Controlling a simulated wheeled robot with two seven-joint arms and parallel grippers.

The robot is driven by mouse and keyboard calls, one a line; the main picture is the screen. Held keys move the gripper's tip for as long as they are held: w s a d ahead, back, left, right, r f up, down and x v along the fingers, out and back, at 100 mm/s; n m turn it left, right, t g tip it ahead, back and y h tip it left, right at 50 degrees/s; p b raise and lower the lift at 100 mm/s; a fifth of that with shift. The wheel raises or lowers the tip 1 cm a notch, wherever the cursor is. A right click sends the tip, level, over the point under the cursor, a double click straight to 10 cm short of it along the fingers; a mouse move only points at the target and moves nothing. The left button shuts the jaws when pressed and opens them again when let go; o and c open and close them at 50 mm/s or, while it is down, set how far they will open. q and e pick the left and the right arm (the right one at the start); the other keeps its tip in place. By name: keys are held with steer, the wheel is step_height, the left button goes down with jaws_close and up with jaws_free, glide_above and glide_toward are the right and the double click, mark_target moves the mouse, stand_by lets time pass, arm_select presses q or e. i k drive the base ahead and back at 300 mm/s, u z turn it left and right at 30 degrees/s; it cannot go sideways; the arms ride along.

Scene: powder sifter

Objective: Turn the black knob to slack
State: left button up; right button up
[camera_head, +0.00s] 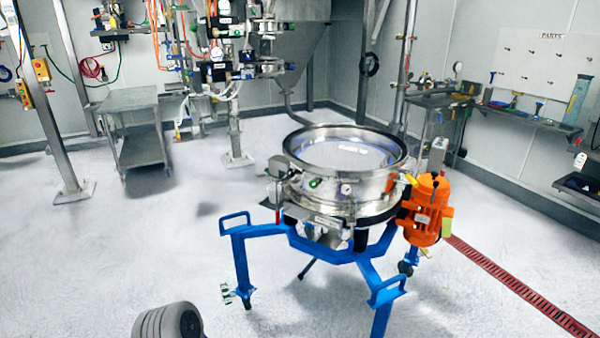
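The powder sifter, a round shiny steel drum (320,182) with an open top, stands on a blue frame (262,230) with several legs. An orange motor (425,212) hangs at the drum's right side. Dark parts show under the drum, but I cannot tell a black knob among them at this size.
A grey metal cart (136,132) stands at the back left. A steel post (52,110) carries yellow boxes. Wall shelves with tools (525,116) are at the right. A red floor grate (515,283) runs right of the sifter. The floor left of the sifter is clear.

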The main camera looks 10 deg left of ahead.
mark_target(291, 172)
steer(key=k, duration=1.25)
steer(key=u, duration=1.2)
steer(key=i, duration=2.8)
steer(key=z, duration=1)
